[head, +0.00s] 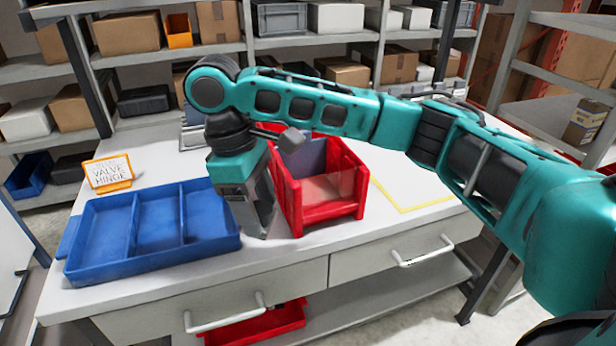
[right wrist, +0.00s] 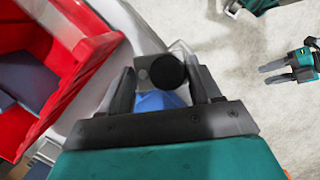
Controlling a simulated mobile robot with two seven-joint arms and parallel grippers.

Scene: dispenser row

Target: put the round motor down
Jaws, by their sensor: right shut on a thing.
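My right gripper (head: 262,230) points down between the blue tray's right end and the red bin, low over the front of the white table. In the right wrist view, its two dark fingers (right wrist: 162,85) are shut on the round motor (right wrist: 166,72), a dark grey piece with a round black end. The motor is hidden in the head view. I cannot tell whether it touches the table. My left gripper (right wrist: 275,72) shows small at the right of the right wrist view, its two fingers apart and empty, over the floor, away from the motor.
The blue tray (head: 184,222) with dividers lies left of the gripper. The red bin (head: 330,212) stands close on its right. A sign (head: 108,172) reading "VALVE HINGE" stands behind the tray. A yellow outline (head: 425,204) marks bare table at right. Loaded shelves (head: 225,48) stand behind.

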